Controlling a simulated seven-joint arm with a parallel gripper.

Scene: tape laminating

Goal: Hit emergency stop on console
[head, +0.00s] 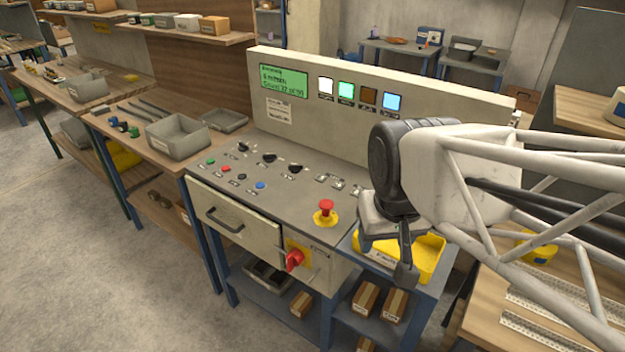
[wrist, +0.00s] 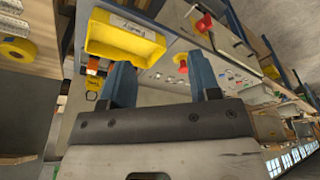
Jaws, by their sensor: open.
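The console (head: 280,165) is a beige unit with a sloped grey panel and an upright back with a green display. Its emergency stop (head: 326,208) is a red mushroom button on a yellow base, at the panel's front right corner. In the wrist view the red button (wrist: 194,61) shows beyond the fingers, near the top middle. My gripper (head: 405,270) is right of the button in the head view, apart from it, above a yellow bin. In the wrist view my gripper (wrist: 164,85) has its two fingers spread with nothing between them.
The yellow bin (head: 432,258) sits beside the console on the right; it also shows in the wrist view (wrist: 125,45). A red rotary switch (head: 294,260) is on the console's front face, below the button. Small knobs and buttons (head: 260,185) lie left on the panel.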

